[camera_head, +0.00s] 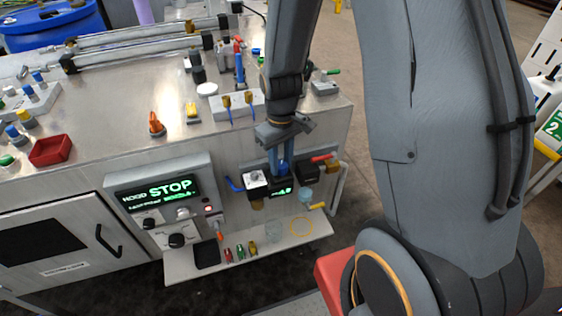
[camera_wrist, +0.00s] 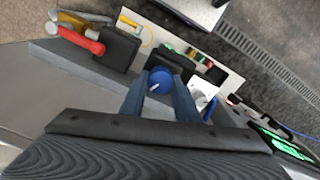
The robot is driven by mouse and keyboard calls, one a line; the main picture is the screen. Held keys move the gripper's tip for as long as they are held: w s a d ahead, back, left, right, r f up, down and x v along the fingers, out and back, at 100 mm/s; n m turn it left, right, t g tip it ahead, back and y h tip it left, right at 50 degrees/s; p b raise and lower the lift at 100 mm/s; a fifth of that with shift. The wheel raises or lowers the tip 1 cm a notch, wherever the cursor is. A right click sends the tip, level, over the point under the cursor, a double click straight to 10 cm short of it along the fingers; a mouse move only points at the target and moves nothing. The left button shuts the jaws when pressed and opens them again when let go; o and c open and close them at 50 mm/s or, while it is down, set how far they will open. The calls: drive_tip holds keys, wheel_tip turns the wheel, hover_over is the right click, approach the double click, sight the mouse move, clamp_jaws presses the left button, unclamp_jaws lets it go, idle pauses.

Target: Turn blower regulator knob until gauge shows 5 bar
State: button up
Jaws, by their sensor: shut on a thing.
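The round blue regulator knob (camera_wrist: 160,82) with a white mark sits between the two fingers of my gripper (camera_wrist: 158,78) in the wrist view. The fingers are shut on it from both sides. In the head view my gripper (camera_head: 281,166) points down onto the regulator at the front of the bench, and the knob is mostly hidden by the fingers. A white dial on a black block (camera_head: 256,179) is just left of it, also seen in the wrist view (camera_wrist: 204,92). A small green display (camera_head: 281,191) is below the gripper. Their readings are too small to tell.
A red-handled valve (camera_head: 321,159) is close on the right, and a blue lever (camera_head: 234,185) on the left. A panel reading STOP (camera_head: 170,189) is further left. A low shelf (camera_head: 190,268) holds small parts. The bench top (camera_head: 100,110) carries cylinders and coloured fittings.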

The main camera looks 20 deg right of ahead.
sight(281, 165)
drive_tip(key=shift+m, duration=0.8)
drive_tip(key=o, duration=1)
drive_tip(key=shift+o, duration=0.2)
drive_tip(key=shift+r+b, duration=0.35)
drive_tip(key=shift+r, duration=3.55)
drive_tip(key=s+r+m+t, duration=0.1)
drive_tip(key=s+r+m, duration=0.1)
drive_tip(key=s, duration=0.8)
drive_tip(key=shift+s+d+r, duration=0.25)
drive_tip(key=shift+r, duration=0.45)
